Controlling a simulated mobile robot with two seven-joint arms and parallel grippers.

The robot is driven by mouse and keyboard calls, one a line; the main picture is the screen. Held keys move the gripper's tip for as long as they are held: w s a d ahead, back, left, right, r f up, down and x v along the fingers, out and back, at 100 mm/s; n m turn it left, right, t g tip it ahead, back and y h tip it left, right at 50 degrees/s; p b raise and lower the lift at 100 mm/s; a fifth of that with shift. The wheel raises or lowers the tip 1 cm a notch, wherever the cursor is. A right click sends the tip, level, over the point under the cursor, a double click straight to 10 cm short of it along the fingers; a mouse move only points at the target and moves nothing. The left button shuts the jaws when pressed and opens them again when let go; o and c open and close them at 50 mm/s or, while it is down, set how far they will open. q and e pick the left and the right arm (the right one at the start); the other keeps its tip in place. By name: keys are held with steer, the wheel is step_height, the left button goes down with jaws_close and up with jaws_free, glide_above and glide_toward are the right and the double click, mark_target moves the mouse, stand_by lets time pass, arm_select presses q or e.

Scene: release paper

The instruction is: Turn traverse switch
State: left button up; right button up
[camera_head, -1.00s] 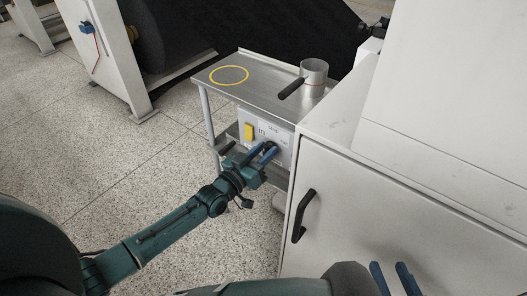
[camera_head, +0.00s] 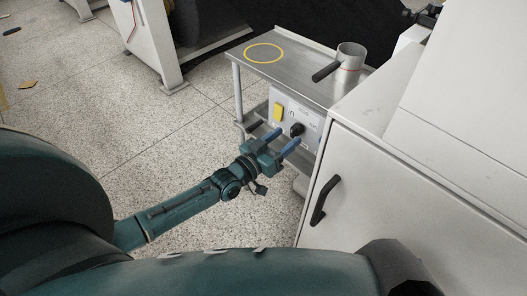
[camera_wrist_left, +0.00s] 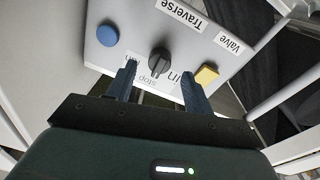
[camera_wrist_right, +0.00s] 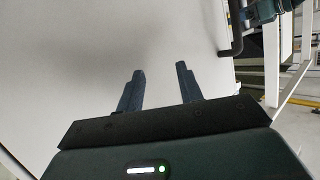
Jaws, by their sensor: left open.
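The traverse switch is a black rotary knob (camera_head: 297,129) on the light control panel (camera_head: 313,133) under the metal table. In the left wrist view the knob (camera_wrist_left: 159,62) sits below the "Traverse" label (camera_wrist_left: 182,14), its pointer toward the "stop" marking. My left gripper (camera_head: 284,138) is open and empty in front of the panel. In the left wrist view its fingertips (camera_wrist_left: 158,72) lie on either side of the knob's lower end, apart from it. My right gripper (camera_wrist_right: 160,72) is open and empty before a plain white surface; the head view does not show its fingers.
A yellow button (camera_head: 278,112) and, in the left wrist view, a blue button (camera_wrist_left: 107,35) flank the knob. A metal cup (camera_head: 350,62) and a yellow ring (camera_head: 263,53) are on the tabletop. A white cabinet (camera_head: 400,190) with a black handle (camera_head: 325,200) stands close at right.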

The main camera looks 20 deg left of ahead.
arm_select(q)
steer(key=v, duration=1)
steer(key=shift+p, duration=0.45)
arm_select(e)
steer(key=shift+w+a+f, duration=0.2)
steer(key=shift+a+f, duration=0.1)
steer(key=shift+f, duration=0.05)
arm_select(q)
steer(key=s+d+r+g, duration=0.2)
steer(key=s+d, duration=0.5)
steer(key=s, duration=0.1)
steer(key=s+r+m+g+y+p, duration=0.1)
steer(key=s+r+g+y+p, duration=0.2)
steer(key=r+p, duration=0.4)
steer(key=s+g+p, duration=0.1)
steer(key=s+p, duration=0.1)
steer(key=p, duration=0.6)
steer(key=shift+s+g+y+p, duration=0.2)
steer(key=shift+g+y+p, duration=0.1)
steer(key=shift+p, duration=0.05)
arm_select(e)
step_height(320, 180, up, 4)
steer(key=g, duration=0.3)
steer(key=shift+w+d+r+n+h, duration=0.15)
steer(key=shift+r+n+h, duration=0.1)
steer(key=shift+n+h, duration=0.15)
arm_select(q)
steer(key=shift+f, duration=0.15)
arm_select(e)
steer(key=shift+f, duration=0.2)
